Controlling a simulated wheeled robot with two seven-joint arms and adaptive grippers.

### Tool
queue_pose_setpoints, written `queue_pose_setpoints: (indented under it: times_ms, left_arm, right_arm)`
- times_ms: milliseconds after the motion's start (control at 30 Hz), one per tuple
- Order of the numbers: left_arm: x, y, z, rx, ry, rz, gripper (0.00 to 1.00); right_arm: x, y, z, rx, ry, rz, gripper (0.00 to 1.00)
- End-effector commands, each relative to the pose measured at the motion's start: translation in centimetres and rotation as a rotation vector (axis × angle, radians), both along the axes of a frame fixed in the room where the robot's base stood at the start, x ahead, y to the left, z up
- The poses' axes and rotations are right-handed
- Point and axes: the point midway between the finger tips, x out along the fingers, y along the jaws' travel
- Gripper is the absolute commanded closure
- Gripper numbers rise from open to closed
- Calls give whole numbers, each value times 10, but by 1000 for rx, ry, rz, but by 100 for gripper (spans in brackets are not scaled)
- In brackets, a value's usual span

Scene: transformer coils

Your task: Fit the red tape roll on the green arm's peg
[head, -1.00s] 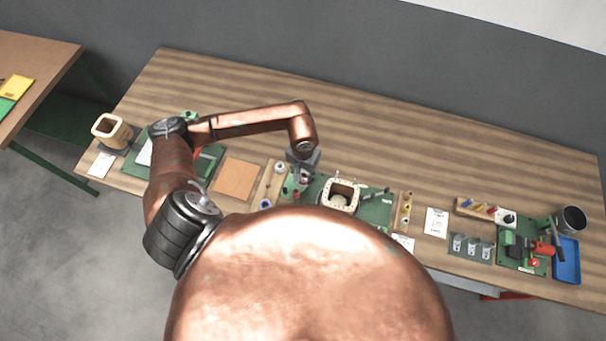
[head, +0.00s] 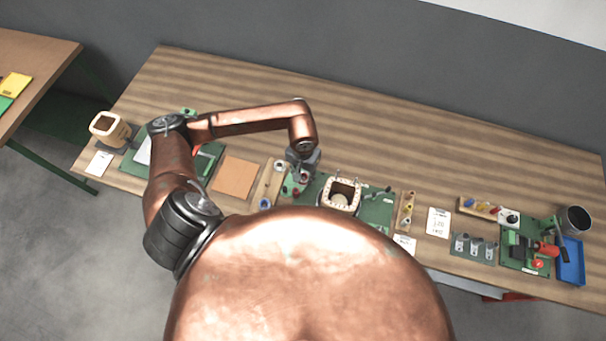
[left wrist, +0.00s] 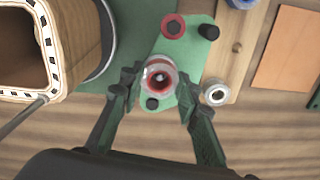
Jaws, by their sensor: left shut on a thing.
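The red tape roll (left wrist: 159,76), a pale ring with a red inside, is between the fingertips of my left gripper (left wrist: 160,90) in the left wrist view. My left gripper is shut on it. In the head view the gripper (head: 302,174) is over the left part of the middle work area. The light green arm (left wrist: 183,62) lies below the roll. It carries a red ring-shaped part (left wrist: 173,26) and black knobs (left wrist: 208,32). The roll covers the arm's peg, so I cannot tell whether the roll is around it or above it.
A wooden strip beside the arm holds a white roll (left wrist: 216,92) and a blue roll (head: 265,203). A square coil (head: 342,193) stands close on the other side of the gripper. An orange-brown pad (head: 238,178) lies left. The back of the table is clear.

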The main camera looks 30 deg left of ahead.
Motion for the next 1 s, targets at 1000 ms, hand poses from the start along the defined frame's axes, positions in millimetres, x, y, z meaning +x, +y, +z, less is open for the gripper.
queue_pose_setpoints:
  times_ms: [1000]
  left_arm:
    - [0, 0, 0, 0, 0, 0, 35]
  right_arm:
    - [1, 4, 0, 4, -1, -2, 60]
